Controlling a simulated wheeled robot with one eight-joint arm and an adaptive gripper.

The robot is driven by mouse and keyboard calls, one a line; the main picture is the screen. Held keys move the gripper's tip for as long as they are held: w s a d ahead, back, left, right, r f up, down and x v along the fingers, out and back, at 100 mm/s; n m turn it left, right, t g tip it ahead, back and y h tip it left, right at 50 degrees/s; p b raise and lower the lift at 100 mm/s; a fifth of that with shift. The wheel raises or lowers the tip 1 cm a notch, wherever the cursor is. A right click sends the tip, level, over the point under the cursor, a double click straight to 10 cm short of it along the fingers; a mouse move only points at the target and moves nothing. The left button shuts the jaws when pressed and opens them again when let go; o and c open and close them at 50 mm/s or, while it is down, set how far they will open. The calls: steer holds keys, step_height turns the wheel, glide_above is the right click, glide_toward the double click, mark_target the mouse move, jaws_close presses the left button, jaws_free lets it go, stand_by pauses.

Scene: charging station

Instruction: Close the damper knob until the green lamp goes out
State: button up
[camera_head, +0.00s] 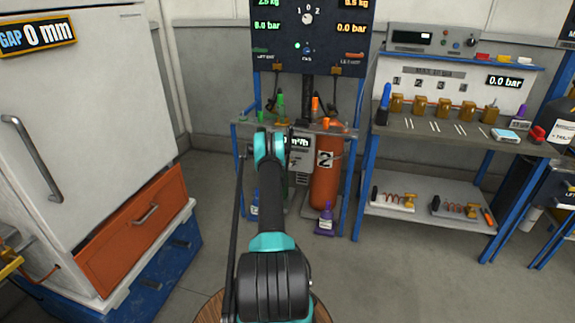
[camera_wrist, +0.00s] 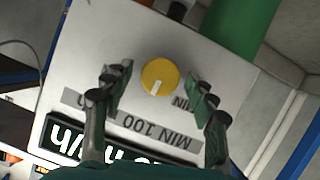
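The yellow damper knob (camera_wrist: 159,78) with a white pointer mark sits on a pale panel (camera_wrist: 200,60) in the wrist view. Its pointer is toward the picture's bottom. My gripper (camera_wrist: 160,86) is open, one finger on each side of the knob, with a visible gap on both sides. Upside-down lettering and a dark display (camera_wrist: 70,140) lie below the knob; the fingers cover part of them. In the head view the display (camera_head: 299,141) is partly behind my arm, which hides the knob and gripper.
An orange cylinder (camera_head: 327,180) stands right of the panel within a blue frame. A workbench (camera_head: 440,130) with several brown parts is at the right. A white cabinet (camera_head: 85,110) with an orange drawer (camera_head: 135,230) is at the left. A green cylinder (camera_wrist: 240,28) is near the panel.

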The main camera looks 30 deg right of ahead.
steer(key=shift+a, duration=0.1)
steer(key=v, duration=1.2)
steer(key=shift+r, duration=0.1)
